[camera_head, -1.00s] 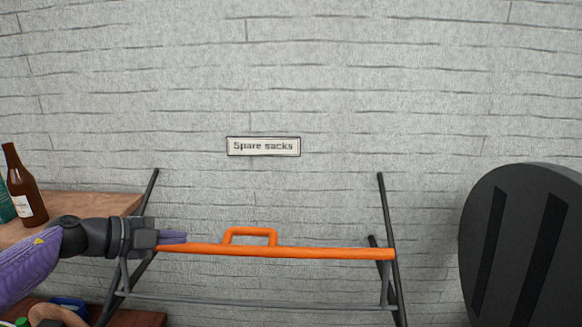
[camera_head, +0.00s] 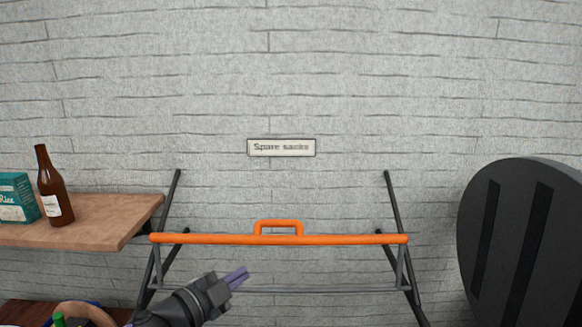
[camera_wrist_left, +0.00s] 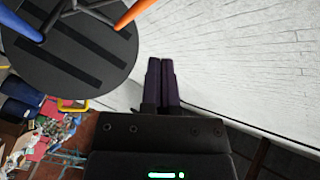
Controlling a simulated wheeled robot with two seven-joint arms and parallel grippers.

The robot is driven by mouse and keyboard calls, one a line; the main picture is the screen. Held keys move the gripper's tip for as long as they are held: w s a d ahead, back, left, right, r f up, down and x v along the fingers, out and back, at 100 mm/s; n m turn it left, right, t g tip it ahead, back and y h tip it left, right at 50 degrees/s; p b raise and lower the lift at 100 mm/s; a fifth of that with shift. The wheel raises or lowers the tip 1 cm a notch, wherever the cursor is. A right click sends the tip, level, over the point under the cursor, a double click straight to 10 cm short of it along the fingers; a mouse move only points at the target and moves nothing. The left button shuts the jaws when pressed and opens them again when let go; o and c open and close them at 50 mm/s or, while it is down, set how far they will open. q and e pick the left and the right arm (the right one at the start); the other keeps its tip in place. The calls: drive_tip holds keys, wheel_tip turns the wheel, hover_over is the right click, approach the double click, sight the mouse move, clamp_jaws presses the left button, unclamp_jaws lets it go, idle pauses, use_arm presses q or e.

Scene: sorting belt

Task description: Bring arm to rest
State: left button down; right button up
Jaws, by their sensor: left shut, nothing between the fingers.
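My left gripper (camera_head: 238,277) is in the lower middle of the head view, below the orange bar. Its purple fingers are together with nothing between them and point up and to the right. In the left wrist view the closed fingers (camera_wrist_left: 162,82) stand in the middle, against the wall. My right gripper is in neither view.
An orange bar with a handle (camera_head: 279,239) spans a dark folding frame (camera_head: 160,240). A wooden shelf (camera_head: 100,222) at left holds a brown bottle (camera_head: 53,190) and a green box (camera_head: 15,198). A dark round panel (camera_head: 525,240) stands at right. Mixed litter (camera_wrist_left: 45,135) shows in the wrist view.

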use_arm(q)
drive_tip(key=s+f+n+y, duration=0.9)
drive_tip(key=s+f+n, duration=0.1)
drive_tip(key=s+n, duration=0.15)
drive_tip(key=s+a+f+n+g+y, duration=0.1)
drive_tip(key=s+a+f+n+g, duration=0.3)
drive_tip(key=s, duration=0.6)
drive_tip(key=s+a+f+n+g+y, duration=0.1)
drive_tip(key=s+g, duration=0.5)
drive_tip(key=s, duration=0.3)
drive_tip(key=s+f+g+b, duration=0.1)
drive_tip(key=s+f+b, duration=0.2)
drive_tip(key=f+b, duration=2.25)
drive_tip(key=s+a+f, duration=0.1)
drive_tip(key=s+f, duration=0.3)
drive_tip(key=f, duration=0.6)
drive_tip(key=s+a+f+g+b, duration=0.1)
drive_tip(key=s+f, duration=0.4)
drive_tip(key=f, duration=0.5)
drive_tip(key=s+a+f, duration=0.1)
drive_tip(key=s+f, duration=0.3)
drive_tip(key=f, duration=0.6)
drive_tip(key=shift+s+f+m+g+y, duration=0.3)
drive_tip(key=shift+s+m+g, duration=0.05)
drive_tip(key=shift+s+g, duration=0.05)
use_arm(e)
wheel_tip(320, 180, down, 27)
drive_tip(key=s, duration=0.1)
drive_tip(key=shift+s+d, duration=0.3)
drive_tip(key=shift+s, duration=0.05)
